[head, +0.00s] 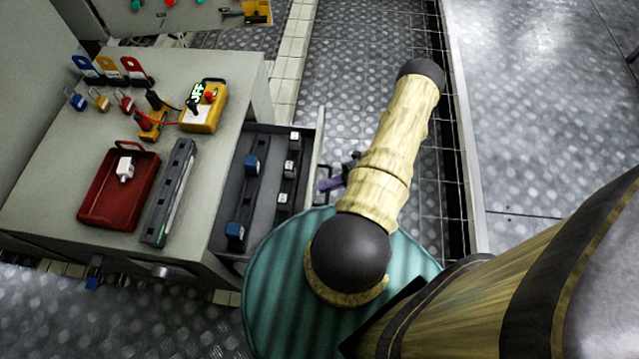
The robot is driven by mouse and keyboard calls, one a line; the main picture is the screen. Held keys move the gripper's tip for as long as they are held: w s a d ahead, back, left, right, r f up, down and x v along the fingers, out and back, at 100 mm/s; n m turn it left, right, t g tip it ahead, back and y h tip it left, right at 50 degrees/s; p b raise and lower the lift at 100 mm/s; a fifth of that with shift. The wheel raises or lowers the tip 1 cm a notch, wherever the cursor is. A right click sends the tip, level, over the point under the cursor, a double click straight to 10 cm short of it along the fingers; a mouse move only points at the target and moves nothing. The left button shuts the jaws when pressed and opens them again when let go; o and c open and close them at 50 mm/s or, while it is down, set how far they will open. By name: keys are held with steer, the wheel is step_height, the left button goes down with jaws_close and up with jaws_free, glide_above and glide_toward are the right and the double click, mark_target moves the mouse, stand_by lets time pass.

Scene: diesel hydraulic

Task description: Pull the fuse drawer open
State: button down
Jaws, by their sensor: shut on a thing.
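The fuse drawer (264,188) stands pulled out from the right side of the grey cabinet, with its inside showing. Several blue and white fuses sit in dark rails in it. Its light front panel (318,150) faces right. My gripper (328,184) is small and dark in the view, at the outer side of that front panel, and is shut on the drawer's handle. The handle itself is hidden, and my arm covers part of the area beside it.
On the cabinet top (60,190) are a red tray (95,205) with a white piece, a grey bar (168,192), a yellow meter (204,108) and several coloured padlocks.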

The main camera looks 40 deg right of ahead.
steer(key=c, duration=1.5)
jaws_free()
steer(key=shift+d, duration=0.15)
steer(key=v, duration=1.7)
steer(key=shift+p, duration=0.4)
steer(key=shift+d, duration=0.1)
